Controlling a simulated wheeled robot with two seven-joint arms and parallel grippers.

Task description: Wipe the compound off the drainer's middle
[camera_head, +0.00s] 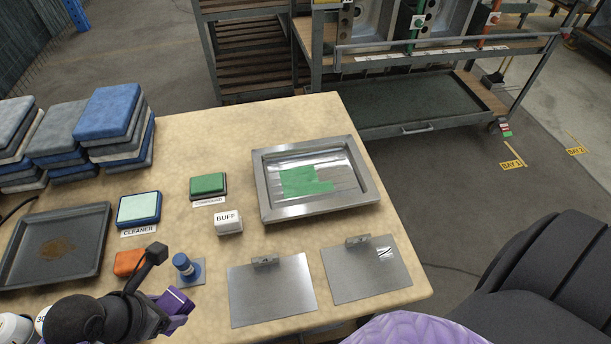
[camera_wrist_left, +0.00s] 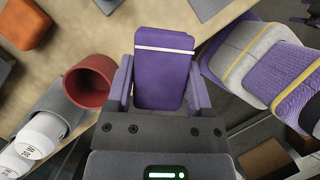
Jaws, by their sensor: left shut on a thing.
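The drainer (camera_head: 263,190) is a shallow metal tray with a raised rim, right of centre on the table. A green patch of compound (camera_head: 305,182) lies on its floor, left of and around the middle, with a ragged right edge; bare shiny metal shows beside it. My left gripper (camera_head: 170,305) is low at the left, over the near table edge, well away from the drainer. It is shut on a purple block with a white stripe (camera_wrist_left: 163,72), seen between its fingers in the left wrist view. My right gripper is not seen.
Labelled pads, green COMPOUND (camera_head: 208,184) and pale CLEANER (camera_head: 139,207), and a white BUFF block (camera_head: 228,222) stand left of the drainer. Two metal plates (camera_head: 272,291) lie nearer. A dark tray (camera_head: 55,245) is left. A red cup (camera_wrist_left: 90,82) stands near the gripper.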

